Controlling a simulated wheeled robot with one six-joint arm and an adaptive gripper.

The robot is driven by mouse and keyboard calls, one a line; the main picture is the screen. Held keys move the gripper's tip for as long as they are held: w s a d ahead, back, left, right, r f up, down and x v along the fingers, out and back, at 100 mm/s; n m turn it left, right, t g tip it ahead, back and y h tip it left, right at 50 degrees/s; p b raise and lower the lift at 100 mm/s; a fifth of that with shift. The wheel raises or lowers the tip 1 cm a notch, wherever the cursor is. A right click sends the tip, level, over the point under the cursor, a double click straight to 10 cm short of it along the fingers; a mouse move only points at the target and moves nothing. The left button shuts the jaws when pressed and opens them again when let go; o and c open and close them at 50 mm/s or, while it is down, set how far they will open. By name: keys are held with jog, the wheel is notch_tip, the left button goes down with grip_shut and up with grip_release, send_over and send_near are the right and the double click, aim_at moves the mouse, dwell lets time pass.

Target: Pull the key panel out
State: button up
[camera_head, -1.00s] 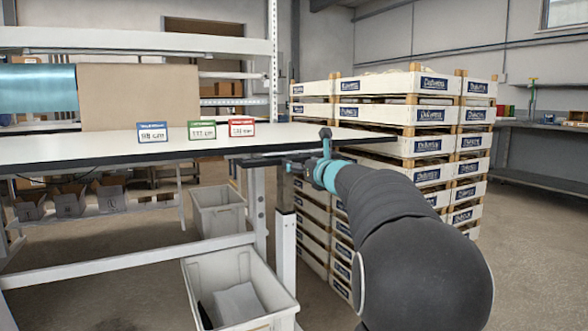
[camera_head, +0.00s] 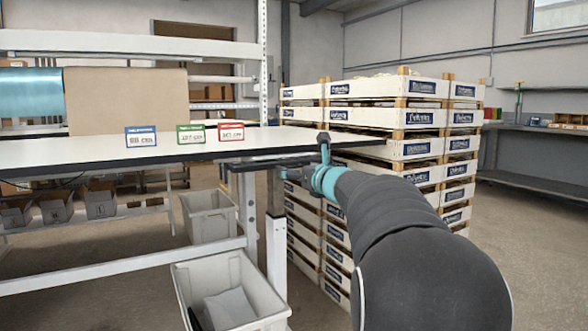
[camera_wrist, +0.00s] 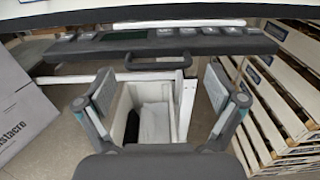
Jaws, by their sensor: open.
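The key panel (camera_wrist: 200,42) is a dark strip with a row of keys, a small display and a black bar handle (camera_wrist: 150,66) on its front. It sits under the white table's edge, and shows in the head view as a thin dark strip (camera_head: 262,163). My gripper (camera_wrist: 160,84) is open in the wrist view, one finger on each side and nothing between them. The handle lies just ahead of the fingertips, apparently apart from them. In the head view, my gripper (camera_head: 322,152) is at the table's right end; its fingers are partly hidden.
The white table (camera_head: 80,152) carries a cardboard box (camera_head: 125,100) and three small cards. A grey bin (camera_head: 235,285) stands below, also in the wrist view (camera_wrist: 128,100). Stacked white crates (camera_head: 400,150) stand close on the right. Open floor lies right of them.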

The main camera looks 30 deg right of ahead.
jog(key=s, duration=0.9)
jog(key=shift+d, duration=0.35)
